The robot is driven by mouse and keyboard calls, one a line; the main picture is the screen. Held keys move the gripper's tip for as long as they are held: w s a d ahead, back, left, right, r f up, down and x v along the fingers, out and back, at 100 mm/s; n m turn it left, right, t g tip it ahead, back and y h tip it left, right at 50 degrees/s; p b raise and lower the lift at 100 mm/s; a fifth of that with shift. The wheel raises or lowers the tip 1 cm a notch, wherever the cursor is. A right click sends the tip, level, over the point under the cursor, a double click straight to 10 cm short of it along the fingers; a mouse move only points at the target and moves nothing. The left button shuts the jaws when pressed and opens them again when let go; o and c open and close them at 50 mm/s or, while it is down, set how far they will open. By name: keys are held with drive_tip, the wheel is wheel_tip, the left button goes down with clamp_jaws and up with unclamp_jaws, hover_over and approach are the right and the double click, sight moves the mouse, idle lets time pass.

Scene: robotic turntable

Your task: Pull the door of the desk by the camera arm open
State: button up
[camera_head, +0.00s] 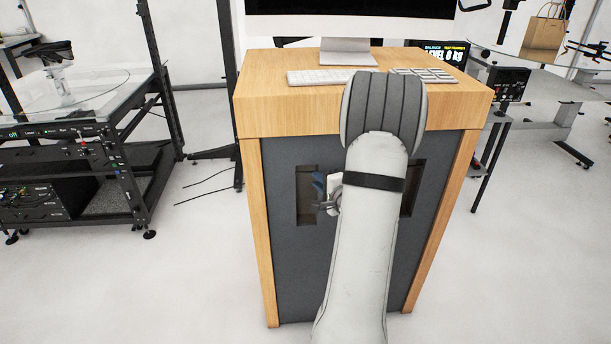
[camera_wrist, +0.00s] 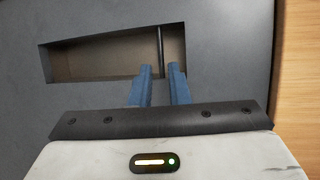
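The desk (camera_head: 252,200) has a wooden frame and a dark grey front (camera_head: 284,270) with two upright recessed slots. My gripper (camera_head: 318,184) is at the left slot (camera_head: 305,212); the right slot (camera_head: 407,200) is partly hidden by my arm. In the wrist view, the grey front (camera_wrist: 215,45) fills most of the picture, and the slot (camera_wrist: 95,62) lies sideways. My gripper's blue fingers (camera_wrist: 159,70) stand apart with a narrow gap, their tips overlapping the slot's near edge. A thin dark strip crosses the slot beyond that gap. I cannot tell whether the fingers touch anything. The front looks closed.
A monitor (camera_head: 346,50), keyboard (camera_head: 325,77) and a keypad-like object (camera_head: 424,75) are on the desk. A black-framed cart (camera_head: 128,165) stands left, and a grey table (camera_head: 560,86) right. Cables lie on the floor left of the desk. Floor beside the desk is mostly clear.

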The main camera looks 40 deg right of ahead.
sight(307, 172)
drive_tip(key=x, duration=0.7)
drive_tip(key=shift+w, duration=0.25)
drive_tip(key=shift+c, duration=0.6)
clamp_jaws()
